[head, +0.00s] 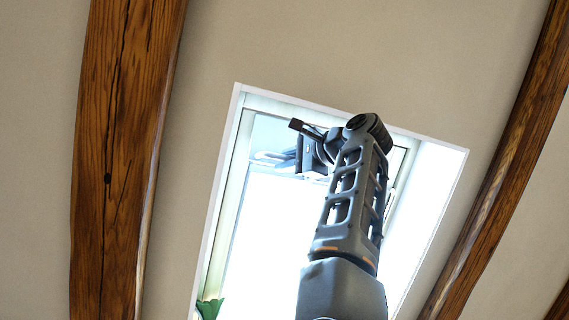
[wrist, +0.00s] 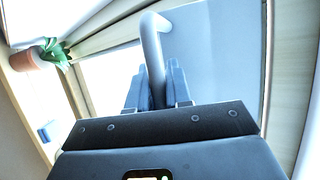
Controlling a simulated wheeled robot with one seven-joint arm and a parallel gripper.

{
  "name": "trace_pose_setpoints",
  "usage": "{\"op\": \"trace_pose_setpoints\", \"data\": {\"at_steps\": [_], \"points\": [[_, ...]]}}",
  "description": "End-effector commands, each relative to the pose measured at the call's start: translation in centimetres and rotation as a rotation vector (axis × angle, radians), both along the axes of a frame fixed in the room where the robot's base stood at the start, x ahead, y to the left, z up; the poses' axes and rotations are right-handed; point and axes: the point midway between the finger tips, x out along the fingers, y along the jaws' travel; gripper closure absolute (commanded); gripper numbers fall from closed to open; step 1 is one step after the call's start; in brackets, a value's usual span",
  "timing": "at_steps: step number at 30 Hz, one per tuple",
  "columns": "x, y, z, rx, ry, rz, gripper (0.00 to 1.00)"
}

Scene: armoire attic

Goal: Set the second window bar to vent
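The window (head: 260,230) is set in a sloped ceiling, with bright light through its pane. A pale grey bar (head: 268,157) runs near its top edge, partly hidden by my arm. In the wrist view the bar (wrist: 152,38) is a rounded tube with a bend at its upper end. My gripper (wrist: 157,75) has one finger on each side of the bar, close against it, and looks shut on it. In the head view my gripper (head: 302,160) is at the window's top, its fingers partly hidden. I cannot read the bar's setting.
A green plant (head: 209,308) stands at the window's lower left; its terracotta pot (wrist: 24,60) shows in the wrist view. A small blue object (wrist: 48,131) lies near it. Wooden beams flank the window on the left (head: 125,150) and right (head: 500,170).

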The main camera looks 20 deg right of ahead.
Motion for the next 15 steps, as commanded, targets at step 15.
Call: {"op": "trace_pose_setpoints", "data": {"at_steps": [15], "points": [[0.00, -0.15, -0.62, -0.001, 0.010, 0.000, 0.60]]}}
